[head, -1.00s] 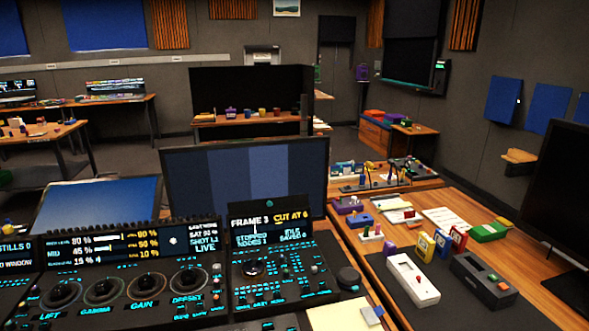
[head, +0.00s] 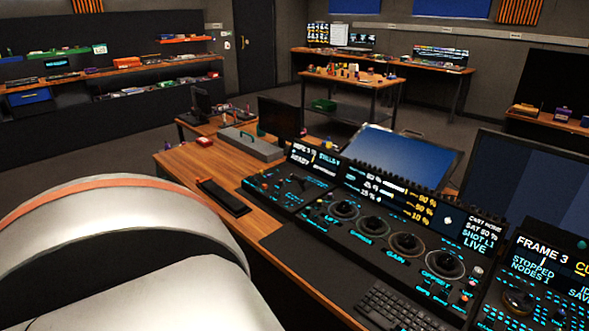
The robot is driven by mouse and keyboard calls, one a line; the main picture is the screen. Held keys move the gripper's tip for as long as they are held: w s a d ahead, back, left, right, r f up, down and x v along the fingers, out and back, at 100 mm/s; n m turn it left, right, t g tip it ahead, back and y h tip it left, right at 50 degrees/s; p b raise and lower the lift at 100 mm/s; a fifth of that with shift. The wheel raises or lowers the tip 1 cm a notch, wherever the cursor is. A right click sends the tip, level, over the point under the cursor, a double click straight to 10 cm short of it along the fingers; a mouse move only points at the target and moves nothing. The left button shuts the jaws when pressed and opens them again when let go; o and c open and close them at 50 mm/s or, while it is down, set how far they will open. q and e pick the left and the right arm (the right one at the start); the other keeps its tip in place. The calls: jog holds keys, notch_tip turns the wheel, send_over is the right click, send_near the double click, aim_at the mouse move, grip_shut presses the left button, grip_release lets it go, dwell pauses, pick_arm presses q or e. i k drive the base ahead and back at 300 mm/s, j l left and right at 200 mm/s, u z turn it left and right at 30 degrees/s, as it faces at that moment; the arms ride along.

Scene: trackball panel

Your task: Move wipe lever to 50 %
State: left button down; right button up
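The trackball panel stands on the wooden desk in the head view, in three sections. The middle section (head: 385,225) has several round trackball rings marked LIFT, GAIN and OFFSET. The right section (head: 540,285) shows "FRAME 3" and is cut by the picture edge. Neither gripper is in view; a large white link of my own arm fills the lower left.
A keyboard (head: 392,308) lies in front of the middle section. A black bar-shaped object (head: 223,197) lies on the bare desk left of the panel. My arm link hides the desk's near left.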

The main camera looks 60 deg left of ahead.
aim_at(301, 182)
jog(key=i+u, duration=0.1)
jog(key=u, duration=2.15)
